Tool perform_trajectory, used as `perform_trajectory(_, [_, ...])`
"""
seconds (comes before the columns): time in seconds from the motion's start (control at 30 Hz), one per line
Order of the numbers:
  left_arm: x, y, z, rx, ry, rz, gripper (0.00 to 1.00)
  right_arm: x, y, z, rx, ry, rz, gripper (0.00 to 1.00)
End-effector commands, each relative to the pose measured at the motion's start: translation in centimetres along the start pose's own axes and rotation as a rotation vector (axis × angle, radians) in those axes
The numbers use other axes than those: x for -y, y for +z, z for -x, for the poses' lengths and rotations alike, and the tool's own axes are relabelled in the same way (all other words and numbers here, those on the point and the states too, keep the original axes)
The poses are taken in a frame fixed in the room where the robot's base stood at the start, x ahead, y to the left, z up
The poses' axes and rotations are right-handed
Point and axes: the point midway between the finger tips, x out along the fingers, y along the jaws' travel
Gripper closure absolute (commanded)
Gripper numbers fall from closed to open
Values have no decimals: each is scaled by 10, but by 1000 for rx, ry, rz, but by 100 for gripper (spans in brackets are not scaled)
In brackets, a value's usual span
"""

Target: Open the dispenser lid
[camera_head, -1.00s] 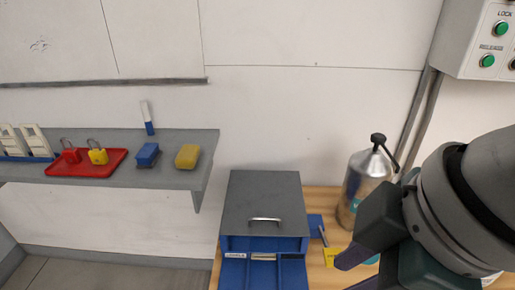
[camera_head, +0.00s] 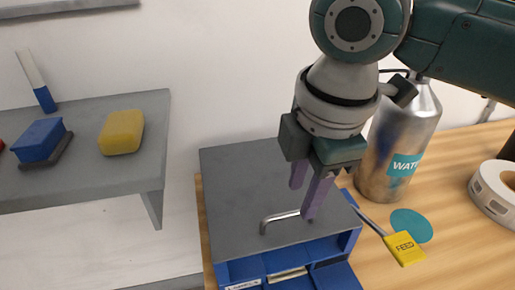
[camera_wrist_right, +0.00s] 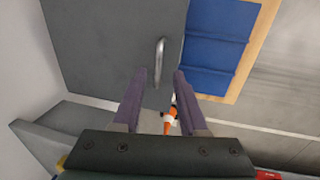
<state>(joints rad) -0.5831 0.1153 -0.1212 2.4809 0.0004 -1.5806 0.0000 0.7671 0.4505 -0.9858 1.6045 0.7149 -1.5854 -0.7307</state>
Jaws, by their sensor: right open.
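The dispenser is a blue box (camera_head: 240,272) with a flat grey lid (camera_head: 240,185), which lies shut on top. A bent metal handle (camera_head: 280,218) sits near the lid's front edge. It also shows in the right wrist view (camera_wrist_right: 160,62), just ahead of the gap between my fingers. My right gripper (camera_head: 304,200) is open and empty, pointing down over the lid at the handle's right end. I cannot tell whether a finger touches the handle. My left gripper is not in view.
A steel water bottle (camera_head: 400,135) stands behind and right of the dispenser. A yellow FEED tag (camera_head: 405,249), a teal disc (camera_head: 411,226) and a white roll (camera_head: 495,192) are on the wooden table. A grey shelf (camera_head: 90,180) at left holds a yellow sponge (camera_head: 121,131) and a blue brush (camera_head: 39,141).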

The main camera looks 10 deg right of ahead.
Motion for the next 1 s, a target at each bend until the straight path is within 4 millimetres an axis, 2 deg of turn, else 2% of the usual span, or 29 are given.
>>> perform_trajectory(0.03, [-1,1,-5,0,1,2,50,1,0,-12,1,-3,-1,58])
perform_trajectory(0.2, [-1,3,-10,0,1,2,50,0,0,-34,0,0,0,58])
perform_trajectory(0.33, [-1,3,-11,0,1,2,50,0,0,-41,0,0,0,58])
perform_trajectory(0.6, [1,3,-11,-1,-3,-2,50,0,0,-41,0,1,0,59])
perform_trajectory(0.9, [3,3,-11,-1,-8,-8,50,0,0,-41,0,1,0,93])
perform_trajectory(1.0, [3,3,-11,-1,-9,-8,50,0,0,-41,0,1,0,100])
